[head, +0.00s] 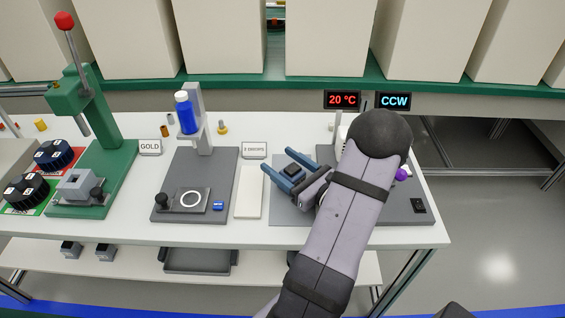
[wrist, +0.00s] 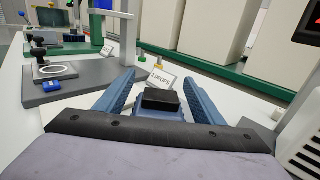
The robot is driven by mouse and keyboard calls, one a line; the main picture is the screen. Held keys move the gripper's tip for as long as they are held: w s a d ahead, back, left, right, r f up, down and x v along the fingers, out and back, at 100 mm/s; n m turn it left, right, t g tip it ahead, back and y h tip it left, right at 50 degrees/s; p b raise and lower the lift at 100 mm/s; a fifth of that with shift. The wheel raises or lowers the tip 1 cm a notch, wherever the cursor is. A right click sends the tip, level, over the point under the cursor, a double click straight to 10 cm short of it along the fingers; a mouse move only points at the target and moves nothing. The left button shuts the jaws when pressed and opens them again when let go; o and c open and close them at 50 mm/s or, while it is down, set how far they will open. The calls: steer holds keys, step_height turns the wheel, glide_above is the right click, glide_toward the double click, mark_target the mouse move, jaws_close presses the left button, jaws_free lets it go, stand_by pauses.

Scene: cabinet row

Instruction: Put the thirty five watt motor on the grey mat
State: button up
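A small motor-like block with a blue body and black top (head: 294,169) is between my gripper's fingers. It also shows in the wrist view (wrist: 160,101); no wattage label is readable. My gripper (head: 277,159) has its two blue fingers spread, one on each side of the block, with narrow gaps visible in the wrist view (wrist: 160,80). The grey mat (head: 286,208) lies on the table under and around my gripper. I cannot tell whether the block touches the mat. Two similar grey-and-black blocks (head: 70,249) (head: 105,251) stand on the lower shelf.
Left of the mat are a white pad (head: 249,192), a "drops" sign (head: 255,150) and a stand with a blue bottle (head: 187,114). A green lever press (head: 100,160) stands farther left. Displays reading 20 °C (head: 343,99) and CCW (head: 394,101) are behind my arm.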

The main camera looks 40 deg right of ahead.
steer(key=shift+r, duration=0.25)
steer(key=shift+s+d+f, duration=0.1)
steer(key=shift+s, duration=0.25)
steer(key=s, duration=1.1)
steer(key=shift+s, duration=0.2)
steer(key=shift+w, duration=0.1)
